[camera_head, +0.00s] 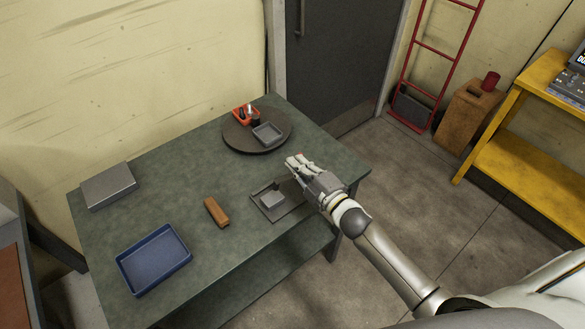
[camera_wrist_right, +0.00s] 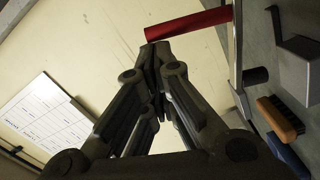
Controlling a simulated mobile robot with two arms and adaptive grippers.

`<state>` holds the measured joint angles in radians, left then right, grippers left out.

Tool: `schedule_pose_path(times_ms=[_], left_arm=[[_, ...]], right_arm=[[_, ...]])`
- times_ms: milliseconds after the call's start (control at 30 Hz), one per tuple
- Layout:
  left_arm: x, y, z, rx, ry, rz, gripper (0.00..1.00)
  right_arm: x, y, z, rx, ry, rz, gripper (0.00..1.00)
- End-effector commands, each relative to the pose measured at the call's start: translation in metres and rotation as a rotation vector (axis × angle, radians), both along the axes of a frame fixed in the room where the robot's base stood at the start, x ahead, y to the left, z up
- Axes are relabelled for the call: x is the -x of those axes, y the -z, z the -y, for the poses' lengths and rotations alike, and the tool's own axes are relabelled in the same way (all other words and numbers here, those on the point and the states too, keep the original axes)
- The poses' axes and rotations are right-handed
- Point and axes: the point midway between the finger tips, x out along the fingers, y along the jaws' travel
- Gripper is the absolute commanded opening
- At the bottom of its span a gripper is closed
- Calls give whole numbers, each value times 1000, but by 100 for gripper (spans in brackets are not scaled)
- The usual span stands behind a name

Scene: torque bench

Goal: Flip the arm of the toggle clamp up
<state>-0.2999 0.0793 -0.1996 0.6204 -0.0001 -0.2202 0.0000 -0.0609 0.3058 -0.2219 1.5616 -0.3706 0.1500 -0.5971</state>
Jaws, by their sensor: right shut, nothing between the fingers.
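The toggle clamp sits on a dark grey base plate (camera_head: 266,213) near the table's front right edge, with a light grey block (camera_head: 272,199) on the plate. My right gripper (camera_head: 295,161) is above the clamp's right side, covering much of it. A small red tip shows by the fingers. In the right wrist view a red handle (camera_wrist_right: 188,24) crosses just beyond my right gripper's fingertips (camera_wrist_right: 155,52). The fingers are shut and empty, very near the handle's end; I cannot tell whether they touch it. My left gripper is out of view.
A brown brush (camera_head: 216,212) and a blue tray (camera_head: 154,260) lie to the left. A grey metal box (camera_head: 108,186) is at far left. A round turntable (camera_head: 240,145) with a small tray (camera_head: 267,133) and red holder (camera_head: 245,115) stands at the back. Table between them is clear.

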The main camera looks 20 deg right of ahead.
Motion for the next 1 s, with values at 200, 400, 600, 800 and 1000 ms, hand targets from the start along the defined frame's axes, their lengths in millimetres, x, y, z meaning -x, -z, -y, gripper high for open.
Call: schedule_pose_path(times_ms=[200, 400, 600, 800, 1000], left_arm=[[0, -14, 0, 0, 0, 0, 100], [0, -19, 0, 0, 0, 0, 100], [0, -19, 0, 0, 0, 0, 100], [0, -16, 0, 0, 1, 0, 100], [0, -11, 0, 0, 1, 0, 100]], right_arm=[[-6, -10, 17, -174, 1, -64, 0], [-12, -11, 35, -352, 1, -130, 0], [-18, -9, 51, -527, 1, -194, 0], [-23, -5, 65, -681, 2, -249, 0], [-27, -1, 74, -771, 2, -281, 0]])
